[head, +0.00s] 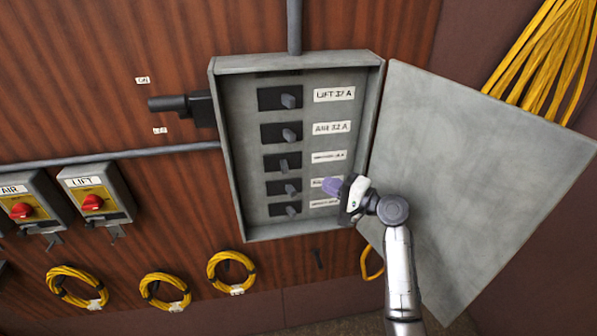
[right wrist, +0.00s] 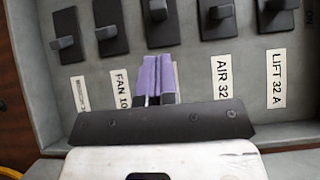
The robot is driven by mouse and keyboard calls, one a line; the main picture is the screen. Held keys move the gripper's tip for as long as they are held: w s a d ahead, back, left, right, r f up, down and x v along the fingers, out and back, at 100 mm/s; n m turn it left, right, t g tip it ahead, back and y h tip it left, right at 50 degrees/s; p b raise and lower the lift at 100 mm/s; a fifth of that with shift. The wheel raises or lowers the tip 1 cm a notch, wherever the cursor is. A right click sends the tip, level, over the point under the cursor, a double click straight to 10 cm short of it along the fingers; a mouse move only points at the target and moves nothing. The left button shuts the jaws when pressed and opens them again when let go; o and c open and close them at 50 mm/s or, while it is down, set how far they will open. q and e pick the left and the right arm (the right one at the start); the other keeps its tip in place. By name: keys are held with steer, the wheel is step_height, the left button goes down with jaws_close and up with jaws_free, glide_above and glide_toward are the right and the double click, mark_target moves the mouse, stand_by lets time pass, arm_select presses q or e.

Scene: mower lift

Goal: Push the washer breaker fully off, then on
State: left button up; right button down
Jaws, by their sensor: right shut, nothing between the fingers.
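The grey breaker box (head: 228,150) is open on the wall, with several breakers in a column. The labels of the top two read LIFT 32 A and AIR 32 A. I cannot read a washer label. The middle breaker (head: 283,163) has a blurred label in the head view; its lever sits further left than the others. In the right wrist view the middle breaker (right wrist: 158,12) is just beyond my fingertips, which cover its label. My right gripper (head: 331,186) is shut and empty, its purple fingers (right wrist: 155,80) apart from the lever. My left gripper is out of view.
The box door (head: 480,170) stands open on the right, behind my right arm. A black handle (head: 180,104) juts from the box's left side. Switch boxes with red knobs (head: 92,202) and coiled yellow cables (head: 230,270) hang on the wood wall.

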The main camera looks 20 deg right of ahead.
mark_target(284, 166)
steer(key=p+x, duration=0.3)
steer(key=x, duration=0.7)
stand_by(0.3)
